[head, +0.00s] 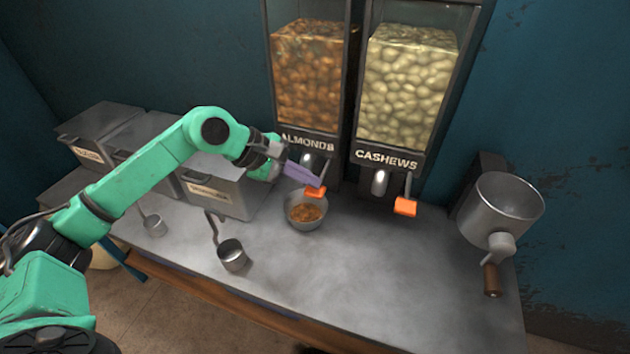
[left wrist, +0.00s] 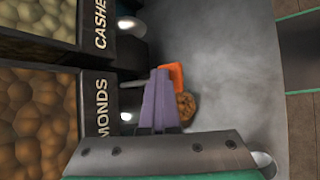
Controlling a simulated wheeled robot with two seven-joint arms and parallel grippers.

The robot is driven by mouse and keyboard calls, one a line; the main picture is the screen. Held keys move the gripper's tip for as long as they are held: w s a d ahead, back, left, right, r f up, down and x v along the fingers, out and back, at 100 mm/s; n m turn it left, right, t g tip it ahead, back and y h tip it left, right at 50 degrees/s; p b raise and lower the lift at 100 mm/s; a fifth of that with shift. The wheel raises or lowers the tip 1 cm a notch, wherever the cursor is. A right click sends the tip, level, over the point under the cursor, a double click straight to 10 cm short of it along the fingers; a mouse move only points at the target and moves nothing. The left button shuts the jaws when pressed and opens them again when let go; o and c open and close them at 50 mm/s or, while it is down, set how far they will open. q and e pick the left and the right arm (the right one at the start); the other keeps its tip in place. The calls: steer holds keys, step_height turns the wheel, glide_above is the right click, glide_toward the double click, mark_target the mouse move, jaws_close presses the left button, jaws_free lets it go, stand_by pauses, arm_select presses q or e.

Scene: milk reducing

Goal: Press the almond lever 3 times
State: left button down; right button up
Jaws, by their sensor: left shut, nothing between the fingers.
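The almond dispenser (head: 308,85) stands at the back, with an orange lever (head: 315,192) under its spout. My left gripper (head: 308,178) is shut and empty, its purple fingers at the almond lever. In the left wrist view the fingers (left wrist: 160,98) point at the orange lever (left wrist: 176,75), which shows just past their tips. I cannot tell whether they touch it. A metal bowl (head: 305,222) with brown bits in it stands under the almond spout. My right gripper is not in view.
The cashew dispenser (head: 410,90) stands to the right, with its own orange lever (head: 405,206). A metal grinder with a crank (head: 505,215) is at the far right. Two metal scoops (head: 232,255) (head: 154,226) lie at the front left, before lidded metal bins (head: 215,190). The counter's right middle is clear.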

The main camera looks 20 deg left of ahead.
arm_select(q)
steer(key=shift+r+p, duration=0.8)
steer(key=shift+r, duration=0.85)
step_height(320, 180, up, 5)
steer(key=p, duration=0.3)
stand_by(1.7)
